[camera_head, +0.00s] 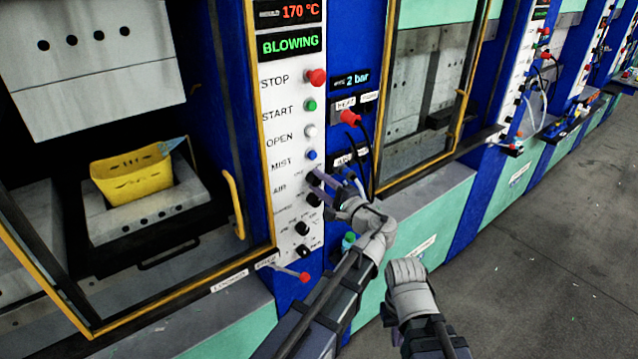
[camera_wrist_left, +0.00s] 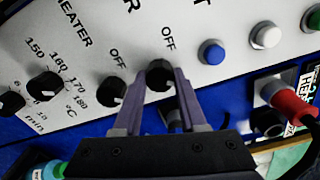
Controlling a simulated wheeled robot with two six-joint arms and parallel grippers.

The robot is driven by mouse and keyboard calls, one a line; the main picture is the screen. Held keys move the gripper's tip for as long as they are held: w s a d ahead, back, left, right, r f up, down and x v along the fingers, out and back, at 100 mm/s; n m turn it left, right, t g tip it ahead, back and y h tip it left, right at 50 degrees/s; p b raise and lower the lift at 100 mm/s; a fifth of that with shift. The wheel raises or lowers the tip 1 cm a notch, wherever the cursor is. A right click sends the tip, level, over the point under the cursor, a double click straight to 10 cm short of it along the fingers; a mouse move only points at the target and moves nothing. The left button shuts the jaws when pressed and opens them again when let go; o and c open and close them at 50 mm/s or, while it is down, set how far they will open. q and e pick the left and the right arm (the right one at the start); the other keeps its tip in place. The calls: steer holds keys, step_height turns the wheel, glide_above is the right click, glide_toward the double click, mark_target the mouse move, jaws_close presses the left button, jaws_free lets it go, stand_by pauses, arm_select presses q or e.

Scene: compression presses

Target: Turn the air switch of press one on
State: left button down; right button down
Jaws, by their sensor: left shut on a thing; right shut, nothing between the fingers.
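The control panel (camera_head: 284,125) of the nearest press is white, with a column of buttons above several black knobs. The black air switch knob (camera_wrist_left: 160,74) shows in the left wrist view beside the word OFF. My left gripper (camera_wrist_left: 163,80) is shut on this knob, one finger on each side. Which way the knob points is hard to tell. My right gripper (camera_head: 406,272) is shut and empty, off the panel at the lower right.
The blue mist button (camera_head: 312,155) is just above the air knob; a heater knob (camera_wrist_left: 111,91) is close beside it. A lever with a red tip (camera_head: 304,278) sticks out below. Displays read 170 °C and BLOWING. A yellow part (camera_head: 130,178) sits in the press.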

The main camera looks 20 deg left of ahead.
arm_select(q)
steer(key=shift+f, duration=0.1)
stand_by(0.3)
steer(key=shift+c, duration=2.3)
jaws_free()
steer(key=shift+s+d, duration=0.15)
